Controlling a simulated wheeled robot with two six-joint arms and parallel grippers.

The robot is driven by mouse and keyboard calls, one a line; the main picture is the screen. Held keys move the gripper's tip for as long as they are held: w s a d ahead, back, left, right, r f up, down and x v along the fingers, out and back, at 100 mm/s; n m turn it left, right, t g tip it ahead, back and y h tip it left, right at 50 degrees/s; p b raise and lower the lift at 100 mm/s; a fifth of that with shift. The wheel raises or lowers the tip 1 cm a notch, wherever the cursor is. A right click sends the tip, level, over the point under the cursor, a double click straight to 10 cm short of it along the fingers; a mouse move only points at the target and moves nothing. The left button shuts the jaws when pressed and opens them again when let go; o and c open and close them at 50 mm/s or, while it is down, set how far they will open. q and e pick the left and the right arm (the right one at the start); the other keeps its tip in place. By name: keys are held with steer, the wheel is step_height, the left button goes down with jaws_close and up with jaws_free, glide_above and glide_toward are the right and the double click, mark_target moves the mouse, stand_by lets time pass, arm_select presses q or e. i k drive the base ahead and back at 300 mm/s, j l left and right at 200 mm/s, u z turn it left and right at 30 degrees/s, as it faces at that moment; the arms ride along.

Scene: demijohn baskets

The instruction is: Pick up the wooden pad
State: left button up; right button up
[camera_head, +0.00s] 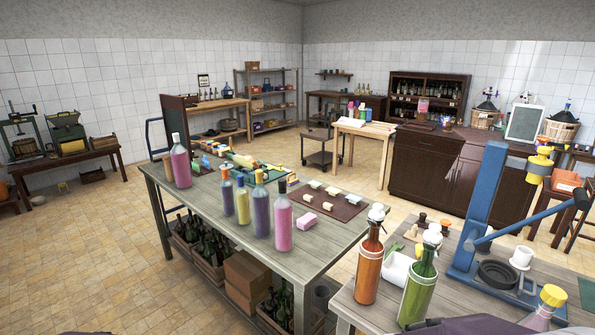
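I cannot pick out a wooden pad for certain in the head view. Several small pale blocks (329,206) and greenish ones lie on a brown mat (345,210) on the long grey-topped table (215,205); they are too small to tell their material. A pink block (307,221) lies on the table in front of the mat. Neither of my grippers shows. Only dark parts, probably of my own arms, show at the bottom edge.
Several bottles with coloured contents, such as a purple one (260,205), stand along the long table's near side. The nearer right table (350,306) carries an orange bottle (369,265), a green bottle (418,285) and a blue lever press (482,205). Tiled floor (90,240) is open at left.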

mark_target(291, 181)
steer(key=i+l, duration=0.1)
steer(key=i, duration=0.3)
steer(key=i+l, duration=0.15)
steer(key=i, duration=0.2)
steer(key=i+j, duration=0.2)
steer(key=j, duration=0.15)
steer(key=i+j+z, duration=0.15)
steer(key=i+j, duration=0.2)
steer(key=j, duration=0.35)
steer(key=i+j+z, duration=0.1)
steer(key=j, duration=0.25)
steer(key=i+j, duration=0.25)
steer(key=i+j+z, duration=0.15)
steer(key=j, duration=0.35)
steer(key=i+j, duration=0.15)
steer(key=j, duration=0.2)
steer(key=i+j+z, duration=0.1)
steer(key=j, duration=0.3)
